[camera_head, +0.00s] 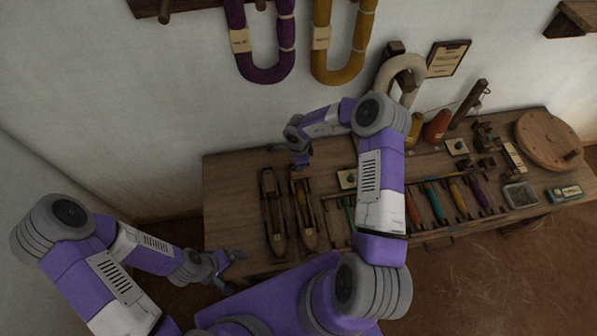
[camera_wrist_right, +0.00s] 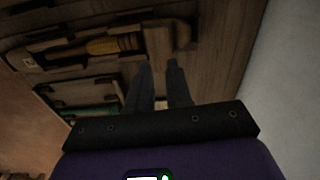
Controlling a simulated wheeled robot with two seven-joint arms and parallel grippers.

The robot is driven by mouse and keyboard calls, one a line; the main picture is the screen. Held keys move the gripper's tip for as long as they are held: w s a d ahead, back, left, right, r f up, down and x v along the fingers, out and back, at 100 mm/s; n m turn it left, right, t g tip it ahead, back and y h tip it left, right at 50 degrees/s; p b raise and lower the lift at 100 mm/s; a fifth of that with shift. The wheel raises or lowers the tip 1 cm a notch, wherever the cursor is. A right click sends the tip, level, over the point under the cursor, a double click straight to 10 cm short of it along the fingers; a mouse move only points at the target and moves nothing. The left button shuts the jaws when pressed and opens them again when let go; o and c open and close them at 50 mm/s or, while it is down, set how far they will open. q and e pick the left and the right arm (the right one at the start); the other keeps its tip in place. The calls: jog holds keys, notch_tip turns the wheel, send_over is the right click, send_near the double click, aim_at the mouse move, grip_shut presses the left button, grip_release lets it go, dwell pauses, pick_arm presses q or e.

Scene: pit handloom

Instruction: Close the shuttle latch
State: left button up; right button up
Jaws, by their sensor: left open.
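Two wooden shuttles lie side by side on the bench, the left shuttle (camera_head: 271,213) and the right shuttle (camera_head: 307,228). The right shuttle holds a yellow bobbin, which shows in the right wrist view (camera_wrist_right: 112,46). My right gripper (camera_head: 302,164) is over the far end of the right shuttle. In the right wrist view its two dark fingers (camera_wrist_right: 159,64) stand apart with nothing seen between them, close to the shuttle's end. The latch cannot be made out clearly. My left gripper (camera_head: 240,257) is open and empty by the bench's front left edge.
A rack of coloured bobbins (camera_head: 457,198) lies right of the shuttles, partly behind my right arm. A round wooden disc (camera_head: 548,140) and a grey tray (camera_head: 520,195) are at the right. The bench's left end (camera_head: 228,190) is clear.

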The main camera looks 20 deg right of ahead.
aim_at(298, 174)
jog(key=shift+w+r+m, duration=0.15)
jog(key=shift+m, duration=0.15)
jog(key=shift+a+y, duration=0.1)
jog(key=shift+y, duration=0.2)
notch_tip(298, 174, down, 8)
jog(key=shift+r+b, duration=0.25)
jog(key=shift+b, duration=0.5)
grip_shut()
